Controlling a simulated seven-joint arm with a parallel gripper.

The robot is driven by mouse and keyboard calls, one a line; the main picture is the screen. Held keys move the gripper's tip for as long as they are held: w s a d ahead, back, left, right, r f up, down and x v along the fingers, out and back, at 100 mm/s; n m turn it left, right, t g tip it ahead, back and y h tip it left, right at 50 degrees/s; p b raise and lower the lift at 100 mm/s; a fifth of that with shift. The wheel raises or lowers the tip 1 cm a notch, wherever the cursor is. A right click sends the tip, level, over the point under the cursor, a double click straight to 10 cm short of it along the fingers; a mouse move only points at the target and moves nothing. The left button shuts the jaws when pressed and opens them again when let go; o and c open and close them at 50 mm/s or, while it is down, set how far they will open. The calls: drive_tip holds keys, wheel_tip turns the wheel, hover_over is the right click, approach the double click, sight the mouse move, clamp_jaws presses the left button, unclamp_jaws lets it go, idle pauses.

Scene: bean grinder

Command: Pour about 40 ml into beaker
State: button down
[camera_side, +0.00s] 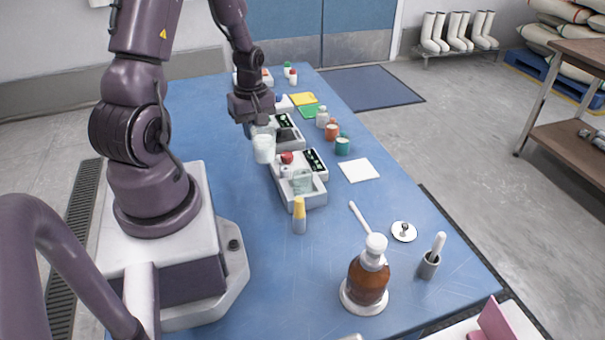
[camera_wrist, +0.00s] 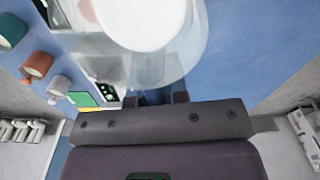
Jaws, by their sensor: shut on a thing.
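My gripper (camera_side: 257,122) is shut on a clear vessel with white in it (camera_side: 263,149) and holds it above the blue table, beside the row of grey-white devices. In the wrist view, the fingertips (camera_wrist: 156,97) meet the clear wall of this vessel (camera_wrist: 150,72), and its round white part fills the top middle. A clear, greenish beaker-like container (camera_side: 302,182) stands on the nearer grey-white device, in front and to the right of the held vessel. I cannot tell whether it holds anything. No stream of liquid shows.
Grey-white devices (camera_side: 313,200) with dark panels line the table (camera_side: 240,260). A yellow-capped tube (camera_side: 299,215), an amber bottle (camera_side: 368,280) and a small grey holder (camera_side: 429,265) stand nearer.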

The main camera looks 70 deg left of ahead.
sight(260, 140)
drive_tip(key=w+d+r+g+y, duration=0.3)
drive_tip(key=w+d+g+y, duration=0.1)
drive_tip(key=g+y, duration=0.1)
drive_tip(key=shift+d+r+y, duration=0.3)
drive_tip(key=shift+d+y, duration=0.1)
drive_tip(key=shift+y, duration=0.1)
idle(0.5)
drive_tip(key=shift+w+d+r+g+y, duration=0.2)
drive_tip(key=shift+r+g+y, duration=0.1)
drive_tip(key=shift+g, duration=0.1)
drive_tip(key=shift+w+d+f+g+y, duration=0.25)
drive_tip(key=shift+g+y, duration=0.25)
drive_tip(key=shift+y, duration=0.2)
idle(0.5)
drive_tip(key=shift+a, duration=0.45)
idle(0.4)
drive_tip(key=shift+w+f+g+y, duration=0.1)
drive_tip(key=shift+f+g+y, duration=0.05)
drive_tip(key=shift+g+y, duration=0.4)
drive_tip(key=shift+w+d+r+g+y, duration=0.25)
drive_tip(key=shift+d+r+g+y, duration=0.15)
drive_tip(key=shift+y, duration=0.25)
idle(0.7)
drive_tip(key=shift+a+f, duration=0.1)
drive_tip(key=shift+a, duration=0.05)
